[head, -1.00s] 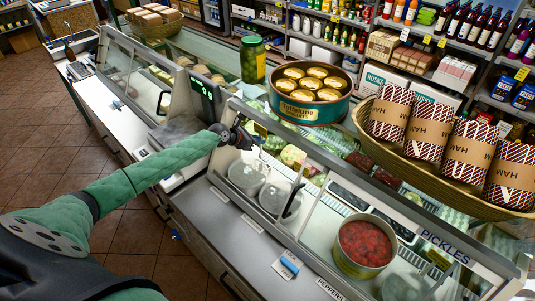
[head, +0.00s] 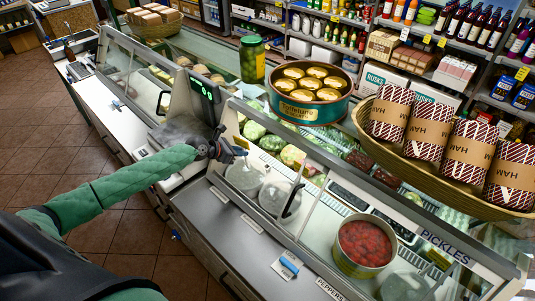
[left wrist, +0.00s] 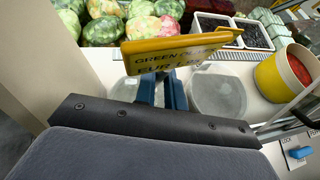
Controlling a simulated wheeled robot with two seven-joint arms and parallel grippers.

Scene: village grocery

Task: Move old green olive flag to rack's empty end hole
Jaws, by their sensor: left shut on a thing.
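My left gripper (head: 240,151) is over the counter, at the glass front of the display case just right of the scale. In the left wrist view its blue fingers (left wrist: 163,92) are shut on a yellow flag (left wrist: 178,47). The flag reads "GREEN" and "EUR"; the rest of its lettering is hard to read. The flag is held up, tilted, in front of the case's produce. In the head view it is too small to read. I cannot make out the rack or its empty hole. My right gripper is not in view.
Clear round lids (head: 244,174) lie below the gripper. The scale (head: 203,98) stands close on the left.

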